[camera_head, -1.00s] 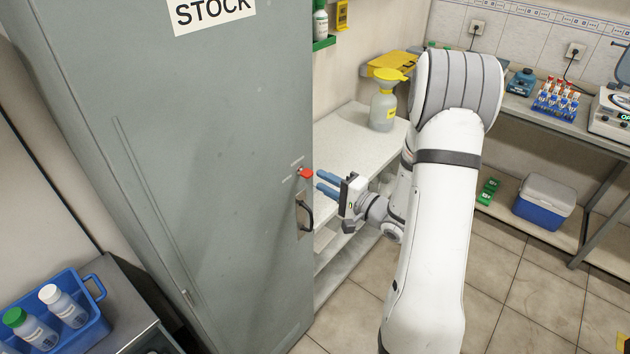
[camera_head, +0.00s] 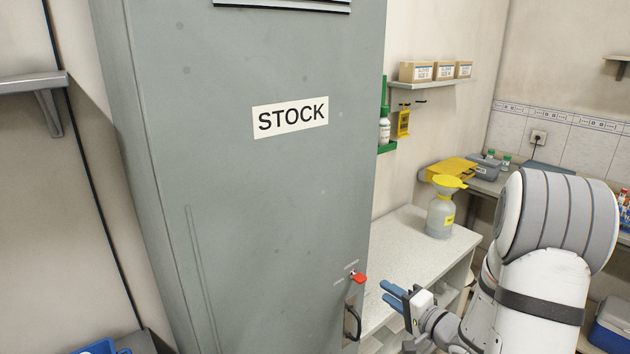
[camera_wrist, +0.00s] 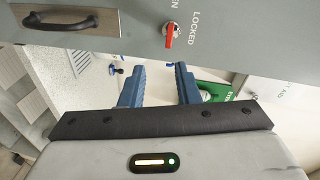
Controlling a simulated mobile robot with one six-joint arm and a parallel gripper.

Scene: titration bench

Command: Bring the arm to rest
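My gripper (camera_head: 389,294) is at the lower right in the head view, just right of the grey STOCK cabinet (camera_head: 270,190). Its two blue fingers are apart with nothing between them; the wrist view also shows this gap (camera_wrist: 160,75). The fingertips are close to the cabinet's red knob (camera_head: 359,279) and black handle (camera_head: 353,322) but appear apart from them. In the wrist view the red knob (camera_wrist: 169,38) points toward the word LOCKED, and the handle (camera_wrist: 60,20) is at the upper left. The cabinet door looks closed.
A pale bench (camera_head: 405,262) with a yellow-topped grey bottle (camera_head: 441,215) stands behind my gripper. A shelf (camera_head: 440,84) with boxes and a green holder with a bottle (camera_head: 384,128) are on the wall. A blue crate (camera_head: 98,347) shows at the bottom left.

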